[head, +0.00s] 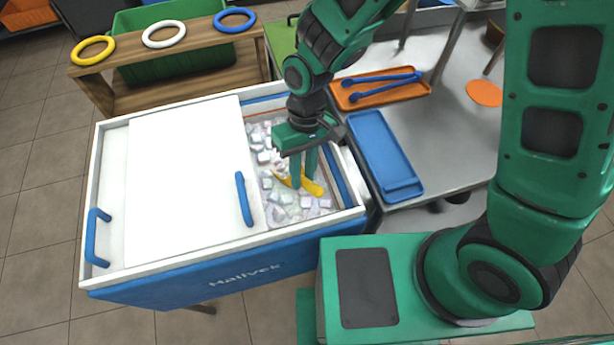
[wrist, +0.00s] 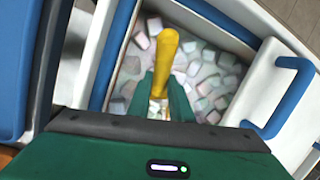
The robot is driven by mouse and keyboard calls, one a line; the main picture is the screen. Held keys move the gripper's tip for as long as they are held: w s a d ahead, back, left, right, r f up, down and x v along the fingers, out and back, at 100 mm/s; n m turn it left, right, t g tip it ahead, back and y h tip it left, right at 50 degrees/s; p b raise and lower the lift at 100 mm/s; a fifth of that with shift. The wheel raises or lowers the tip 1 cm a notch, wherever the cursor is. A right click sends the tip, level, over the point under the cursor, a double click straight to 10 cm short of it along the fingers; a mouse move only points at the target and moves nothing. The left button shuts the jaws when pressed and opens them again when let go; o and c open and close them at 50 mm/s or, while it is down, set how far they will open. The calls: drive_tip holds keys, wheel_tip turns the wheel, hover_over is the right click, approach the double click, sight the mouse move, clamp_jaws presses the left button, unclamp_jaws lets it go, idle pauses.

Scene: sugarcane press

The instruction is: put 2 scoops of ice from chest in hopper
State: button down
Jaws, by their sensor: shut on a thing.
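The ice chest (head: 105,260) is a white and blue box with its lid (head: 185,165) slid to the left, leaving the right part open. Ice cubes (head: 267,160) lie inside, and they also show in the wrist view (wrist: 215,75). My gripper (head: 304,182) reaches down into the opening. It is shut on the yellow scoop (head: 313,188), whose handle (wrist: 166,50) sticks out past the fingers in the wrist view. The scoop's bowl is mostly hidden behind my fingers, so I cannot tell how much ice is in it. No hopper can be made out.
A blue tray (head: 385,150) and an orange tray (head: 415,90) with blue utensils lie on the metal table (head: 450,140) to the right. A wooden rack (head: 185,85) with yellow, white and blue rings and a green bin (head: 170,65) stand behind the chest.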

drive_tip(key=shift+w+a, duration=0.4)
drive_tip(key=shift+w, duration=0.15)
drive_tip(key=s+d+r+t+y, duration=0.1)
drive_tip(key=s+r+t, duration=0.1)
drive_tip(key=r, duration=0.6)
drive_tip(key=s+d+r+t+y, duration=0.1)
drive_tip(key=s+d+r, duration=0.1)
drive_tip(key=r, duration=0.7)
drive_tip(key=shift+s+d+n+t+y, duration=0.3)
drive_tip(key=shift+s+t, duration=0.1)
drive_tip(key=shift+s, duration=0.15)
drive_tip(key=c, duration=2.3)
unclamp_jaws()
clamp_jaws()
drive_tip(key=shift+r, duration=0.1)
